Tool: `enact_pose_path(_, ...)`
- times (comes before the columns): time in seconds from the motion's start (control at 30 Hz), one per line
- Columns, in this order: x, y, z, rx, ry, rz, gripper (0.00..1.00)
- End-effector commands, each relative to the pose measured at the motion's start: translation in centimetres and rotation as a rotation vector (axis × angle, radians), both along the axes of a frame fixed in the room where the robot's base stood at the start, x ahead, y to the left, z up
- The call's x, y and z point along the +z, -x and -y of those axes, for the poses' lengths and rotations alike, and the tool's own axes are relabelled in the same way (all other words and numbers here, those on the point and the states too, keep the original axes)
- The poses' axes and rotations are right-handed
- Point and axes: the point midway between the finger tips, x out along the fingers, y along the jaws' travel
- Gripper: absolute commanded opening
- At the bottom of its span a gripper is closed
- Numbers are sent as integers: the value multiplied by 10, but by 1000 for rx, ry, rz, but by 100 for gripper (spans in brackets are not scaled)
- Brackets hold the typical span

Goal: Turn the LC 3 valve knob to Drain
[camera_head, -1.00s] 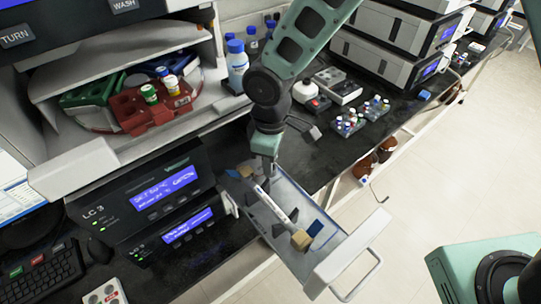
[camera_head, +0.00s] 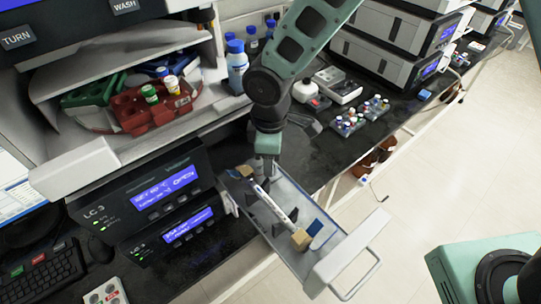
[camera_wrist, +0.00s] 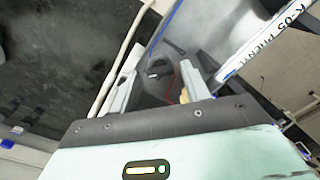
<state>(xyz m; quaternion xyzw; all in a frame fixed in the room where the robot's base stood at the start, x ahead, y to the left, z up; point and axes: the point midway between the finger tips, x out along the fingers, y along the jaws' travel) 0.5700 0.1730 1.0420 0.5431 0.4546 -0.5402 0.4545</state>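The LC 3 unit (camera_head: 125,215) has a lit blue display reading OPEN, and its drawer (camera_head: 345,250) is pulled out. A white column (camera_head: 284,212) lies in the drawer between tan end blocks; in the wrist view, the column (camera_wrist: 262,42) shows printed lettering at right. My gripper (camera_head: 266,178) points down at the drawer's inner end. In the wrist view, my gripper (camera_wrist: 158,80) has its fingers apart, with a small dark knob (camera_wrist: 157,69) between and beyond them. I cannot tell whether they touch it. Its position labels are not readable; a thin red line shows beside it.
A second blue display (camera_head: 188,226) sits below the LC 3 screen. A red vial rack (camera_head: 150,113) stands in the open compartment above. The drawer overhangs the floor.

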Motion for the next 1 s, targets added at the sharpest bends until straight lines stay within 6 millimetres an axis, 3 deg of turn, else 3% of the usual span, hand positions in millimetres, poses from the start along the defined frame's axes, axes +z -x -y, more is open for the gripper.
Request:
enact_pose_path(0.3,0,1,1,-1,2,-2,53)
enact_pose_path(0.47,13,0,1,-2,0,1,53)
enact_pose_path(1.0,132,-1,0,-2,-1,4,53)
